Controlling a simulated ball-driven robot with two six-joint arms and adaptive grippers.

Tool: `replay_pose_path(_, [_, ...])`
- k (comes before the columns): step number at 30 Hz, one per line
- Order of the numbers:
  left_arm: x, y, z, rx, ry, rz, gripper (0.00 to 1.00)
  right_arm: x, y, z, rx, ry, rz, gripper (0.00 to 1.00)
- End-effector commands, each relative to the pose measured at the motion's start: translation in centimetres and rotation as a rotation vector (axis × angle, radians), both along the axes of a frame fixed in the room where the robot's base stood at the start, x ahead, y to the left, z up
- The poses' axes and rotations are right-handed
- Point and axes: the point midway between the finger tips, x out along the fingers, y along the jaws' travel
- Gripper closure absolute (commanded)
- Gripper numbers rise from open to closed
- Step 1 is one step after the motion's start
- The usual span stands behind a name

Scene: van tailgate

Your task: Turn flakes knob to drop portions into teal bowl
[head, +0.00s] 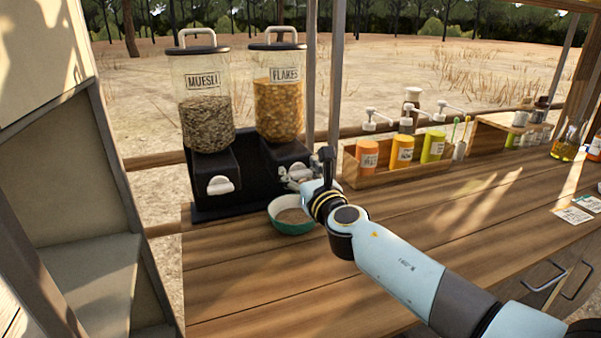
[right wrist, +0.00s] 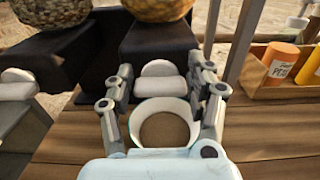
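The flakes dispenser (head: 278,108), labelled FLAKES and holding orange-brown flakes, stands on a black base. Its pale knob (right wrist: 160,84) shows in the right wrist view; in the head view my gripper largely covers it. My right gripper (head: 291,176) is at the knob; in the right wrist view its fingers (right wrist: 163,88) are open, one on each side of the knob with gaps. The teal bowl (head: 291,228) stands on the counter below the knob. It has a pale inside and brownish contents (right wrist: 165,130). My left gripper is not in view.
The muesli dispenser (head: 206,110), with its own white knob (head: 220,185), stands to the left. A wooden crate (head: 376,180) of orange and yellow-green containers is to the right. The wooden counter (head: 255,290) is clear in front.

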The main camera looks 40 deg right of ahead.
Motion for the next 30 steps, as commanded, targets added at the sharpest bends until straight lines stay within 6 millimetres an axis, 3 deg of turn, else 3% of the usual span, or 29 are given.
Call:
replay_pose_path(1, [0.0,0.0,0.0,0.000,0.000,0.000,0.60,0.0,0.0,0.0,0.000,0.000,0.000,0.53])
replay_pose_path(8, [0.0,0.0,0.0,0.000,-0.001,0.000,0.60,0.0,0.0,0.0,0.000,0.000,0.000,0.83])
replay_pose_path(20, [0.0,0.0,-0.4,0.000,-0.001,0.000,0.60,0.0,0.0,-0.1,0.076,-0.018,0.000,0.84])
replay_pose_path(30, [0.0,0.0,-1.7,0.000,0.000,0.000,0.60,-0.1,-0.2,-0.2,0.335,-0.081,0.000,0.84])
